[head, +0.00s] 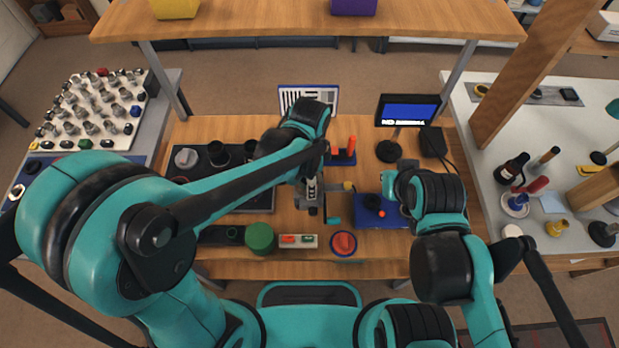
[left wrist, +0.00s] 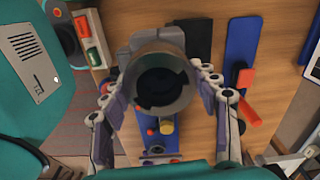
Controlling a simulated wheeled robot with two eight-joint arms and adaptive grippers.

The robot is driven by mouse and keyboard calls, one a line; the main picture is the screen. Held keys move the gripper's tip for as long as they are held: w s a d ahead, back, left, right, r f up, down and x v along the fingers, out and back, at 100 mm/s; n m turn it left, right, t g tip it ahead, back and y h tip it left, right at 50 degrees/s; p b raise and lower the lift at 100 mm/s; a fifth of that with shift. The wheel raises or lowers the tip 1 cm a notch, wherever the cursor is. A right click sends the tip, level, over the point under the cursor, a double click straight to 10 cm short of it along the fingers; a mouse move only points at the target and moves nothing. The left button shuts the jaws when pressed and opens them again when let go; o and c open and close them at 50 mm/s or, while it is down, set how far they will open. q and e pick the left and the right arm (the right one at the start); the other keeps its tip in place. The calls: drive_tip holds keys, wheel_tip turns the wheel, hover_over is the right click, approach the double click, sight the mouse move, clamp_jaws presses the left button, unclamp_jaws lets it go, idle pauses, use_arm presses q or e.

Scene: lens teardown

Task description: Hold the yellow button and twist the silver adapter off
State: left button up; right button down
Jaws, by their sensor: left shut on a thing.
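My left gripper (left wrist: 160,92) is shut around the silver adapter (left wrist: 182,98), a grey ring with a dark opening, with one finger on each side. In the head view my left gripper (head: 312,192) hangs over the middle of the table. A small yellow knob, apparently the yellow button (left wrist: 166,127), shows just below the ring in the left wrist view. In the head view it is right of my left gripper (head: 348,186). My right arm ends near the blue base; its fingers are hidden or too small to make out.
A blue base (head: 392,217) with a red button lies right of my left gripper. A screen (head: 408,110) stands at the back right.

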use_arm(q)
drive_tip(key=shift+n, duration=0.5)
drive_tip(key=shift+w+r, duration=0.1)
drive_tip(key=shift+r, duration=0.1)
drive_tip(key=shift+r+p, duration=0.8)
drive_tip(key=shift+r+p, duration=1.95)
drive_tip(key=shift+r, duration=0.55)
